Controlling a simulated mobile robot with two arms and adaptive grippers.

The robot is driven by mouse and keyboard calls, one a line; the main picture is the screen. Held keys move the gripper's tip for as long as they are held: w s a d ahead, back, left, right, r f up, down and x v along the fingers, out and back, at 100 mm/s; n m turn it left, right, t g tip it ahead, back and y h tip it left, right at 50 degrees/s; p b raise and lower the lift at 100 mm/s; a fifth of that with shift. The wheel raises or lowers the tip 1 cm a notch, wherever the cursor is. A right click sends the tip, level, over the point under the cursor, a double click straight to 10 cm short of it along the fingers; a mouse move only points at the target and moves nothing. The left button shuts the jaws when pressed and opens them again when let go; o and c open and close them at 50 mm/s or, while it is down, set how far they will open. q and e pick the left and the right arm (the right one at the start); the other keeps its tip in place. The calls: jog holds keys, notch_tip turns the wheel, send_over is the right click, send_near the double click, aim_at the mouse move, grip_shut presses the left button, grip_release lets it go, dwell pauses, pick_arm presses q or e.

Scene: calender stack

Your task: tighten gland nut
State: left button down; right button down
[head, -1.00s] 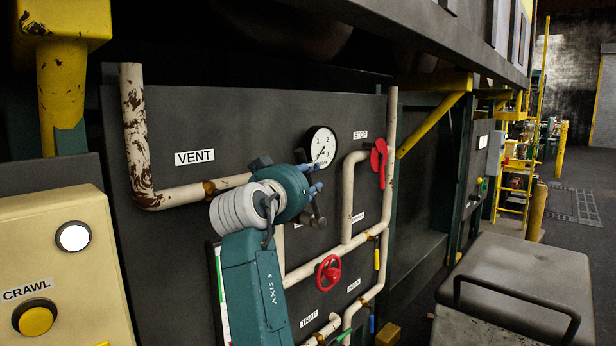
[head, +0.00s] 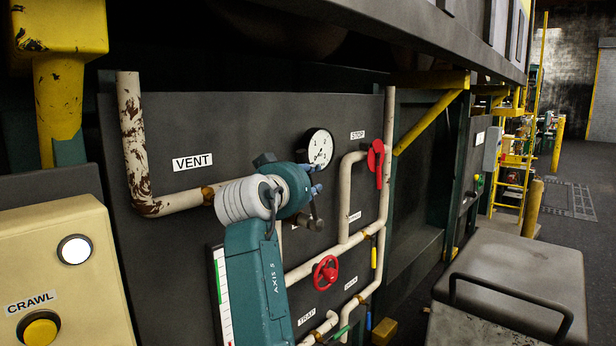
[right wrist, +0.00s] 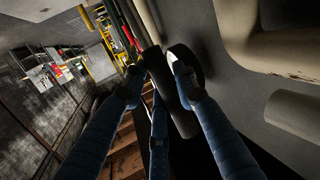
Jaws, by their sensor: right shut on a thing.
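My right gripper (head: 314,192) is in front of the grey pipe panel, just below the pressure gauge (head: 318,148). Its blue fingers show in the right wrist view (right wrist: 159,72), shut on a dark cylindrical bar (right wrist: 166,92). In the head view a dark rod end (head: 316,223) hangs below the fingers. I cannot tell whether the bar is a tool or a fixed part. The gland nut cannot be picked out for sure; the arm hides part of the piping behind it. My left gripper is not in view.
Cream pipes (head: 345,200) run over the panel, with a red handwheel (head: 326,272) and a red lever (head: 377,160). A cream CRAWL button box (head: 60,280) stands at the left. A grey cart with a black handle (head: 515,275) stands at the right.

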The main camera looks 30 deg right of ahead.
dwell(0.4)
jog(key=shift+w+d+r+g+y+p, duration=0.2)
jog(key=shift+d+g+y+p, duration=0.3)
jog(key=shift+p, duration=0.9)
jog(key=shift+w+d+r+m+p, duration=0.2)
jog(key=shift+d+m+p, duration=0.15)
jog(key=shift+p, duration=0.75)
jog(key=shift+d+f+p, duration=0.15)
jog(key=shift+d+p, duration=0.1)
jog(key=shift+p, duration=0.05)
